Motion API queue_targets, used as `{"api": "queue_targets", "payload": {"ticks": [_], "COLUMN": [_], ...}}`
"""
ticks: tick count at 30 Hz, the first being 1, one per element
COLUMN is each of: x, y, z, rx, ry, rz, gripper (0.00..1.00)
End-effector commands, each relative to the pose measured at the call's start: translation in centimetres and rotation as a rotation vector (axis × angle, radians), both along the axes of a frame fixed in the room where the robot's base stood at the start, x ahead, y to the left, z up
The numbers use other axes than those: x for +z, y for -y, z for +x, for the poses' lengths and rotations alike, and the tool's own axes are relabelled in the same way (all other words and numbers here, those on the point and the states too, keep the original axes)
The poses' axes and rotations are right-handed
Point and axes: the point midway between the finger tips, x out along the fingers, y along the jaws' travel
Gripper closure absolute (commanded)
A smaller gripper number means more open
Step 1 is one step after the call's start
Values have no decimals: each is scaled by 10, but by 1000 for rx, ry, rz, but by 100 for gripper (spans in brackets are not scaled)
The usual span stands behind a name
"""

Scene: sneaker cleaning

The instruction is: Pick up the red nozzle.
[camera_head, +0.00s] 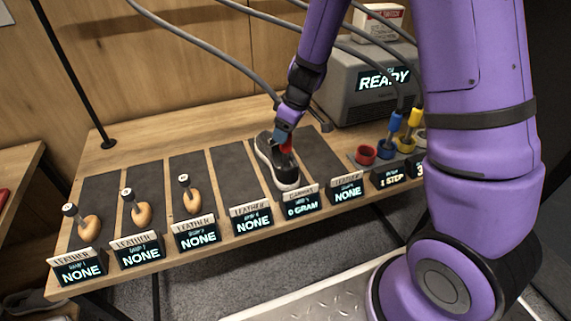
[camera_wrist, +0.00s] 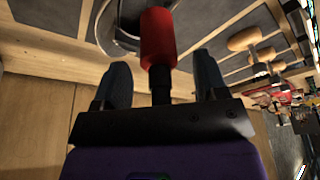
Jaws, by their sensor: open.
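The red nozzle (camera_head: 286,146) is at the dark sneaker (camera_head: 268,160) with a white sole, which lies on a dark mat strip on the bench. My gripper (camera_head: 283,132) is right above it. In the wrist view the red nozzle (camera_wrist: 158,36) and its black stem stand between the two fingers of my gripper (camera_wrist: 160,72). The fingers are open, with a gap on each side of the stem. Part of the sneaker (camera_wrist: 118,28) shows behind the nozzle. I cannot tell whether the nozzle touches the sneaker.
A red cup (camera_head: 365,154) stands empty at the right, beside a blue nozzle (camera_head: 396,122) and a yellow nozzle (camera_head: 414,118). A grey machine (camera_head: 350,85) reading READY is behind, with hoses overhead.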

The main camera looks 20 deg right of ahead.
Motion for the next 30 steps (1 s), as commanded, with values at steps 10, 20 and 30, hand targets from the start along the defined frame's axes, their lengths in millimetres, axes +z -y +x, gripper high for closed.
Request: {"api": "queue_targets", "payload": {"ticks": [10,20,30], "x": [-17,-17,-15], "y": [-4,-4,-4], "z": [5,4,5], "rx": [0,0,1], "ry": [2,2,3], "rz": [-2,-1,0], "gripper": [34,84,100]}}
